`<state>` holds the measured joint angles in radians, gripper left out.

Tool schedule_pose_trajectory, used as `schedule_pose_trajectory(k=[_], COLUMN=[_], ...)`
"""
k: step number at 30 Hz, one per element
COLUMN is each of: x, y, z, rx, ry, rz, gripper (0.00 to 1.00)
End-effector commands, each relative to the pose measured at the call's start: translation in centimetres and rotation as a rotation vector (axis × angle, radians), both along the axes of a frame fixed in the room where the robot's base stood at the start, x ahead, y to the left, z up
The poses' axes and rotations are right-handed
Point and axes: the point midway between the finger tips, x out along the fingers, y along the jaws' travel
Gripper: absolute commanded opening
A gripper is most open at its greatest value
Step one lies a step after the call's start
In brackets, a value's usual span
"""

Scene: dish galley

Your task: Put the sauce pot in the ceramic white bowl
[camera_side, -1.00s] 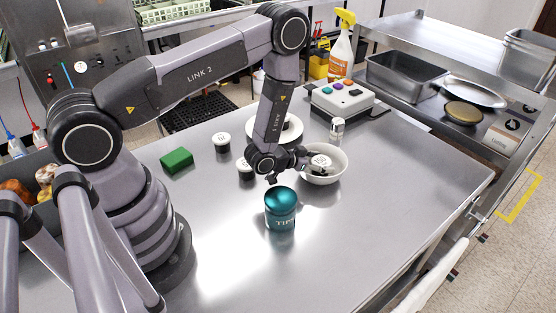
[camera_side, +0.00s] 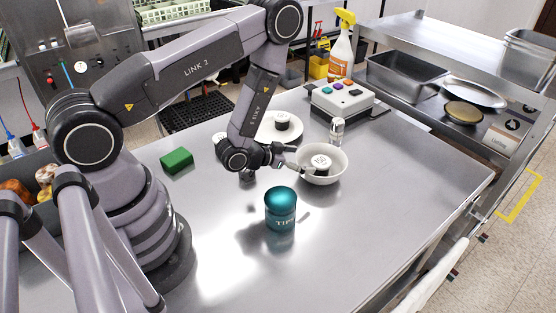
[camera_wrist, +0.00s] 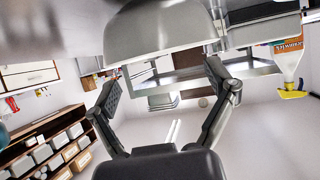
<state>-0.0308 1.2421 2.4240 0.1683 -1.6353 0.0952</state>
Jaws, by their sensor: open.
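The ceramic white bowl (camera_side: 334,175) stands upright on the steel table, right of my gripper. A small sauce pot with a white lid (camera_side: 320,162) sits inside it. My gripper (camera_side: 288,158) is open and empty at the bowl's left side, its fingers apart from the pot. In the wrist view my gripper (camera_wrist: 163,77) shows spread fingers with nothing between them. A large pale curved surface, seemingly the bowl (camera_wrist: 150,32), fills the top there; the pot inside is hidden. Another sauce pot (camera_side: 282,121) stands on a white plate (camera_side: 294,133) behind my arm.
A teal tips jar (camera_side: 280,210) stands in front of my gripper. More pots beside my wrist are mostly hidden. A green sponge (camera_side: 177,160) lies left. A small shaker (camera_side: 337,130) and a button box (camera_side: 342,101) stand behind the bowl. The table's right front is clear.

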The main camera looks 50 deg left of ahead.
Motion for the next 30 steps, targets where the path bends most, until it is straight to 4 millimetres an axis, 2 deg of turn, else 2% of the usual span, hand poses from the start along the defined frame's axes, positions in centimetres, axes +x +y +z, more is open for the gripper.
schedule_pose_trajectory(k=[5, 9, 11, 14, 16, 20, 23, 27, 30], x=[1.5, 3.3, 3.4, 2.7, 1.5, -2.0, -5.8, -12.4, -17.3], y=[0.3, 0.7, 1.0, 1.4, 1.7, 2.2, 2.4, 2.4, 2.3], z=[3.3, 8.9, 11.5, 16.0, 19.1, 24.5, 28.1, 32.1, 33.8], rx=[0.024, 0.061, 0.076, 0.094, 0.103, 0.107, 0.102, 0.085, 0.071], ry=[0.026, 0.095, 0.132, 0.192, 0.235, 0.315, 0.376, 0.462, 0.520], rz=[-0.002, 0.007, 0.017, 0.036, 0.053, 0.085, 0.108, 0.135, 0.145], gripper=[0.84, 0.84, 0.84, 0.84, 0.84, 0.84, 0.84, 0.84, 0.84])
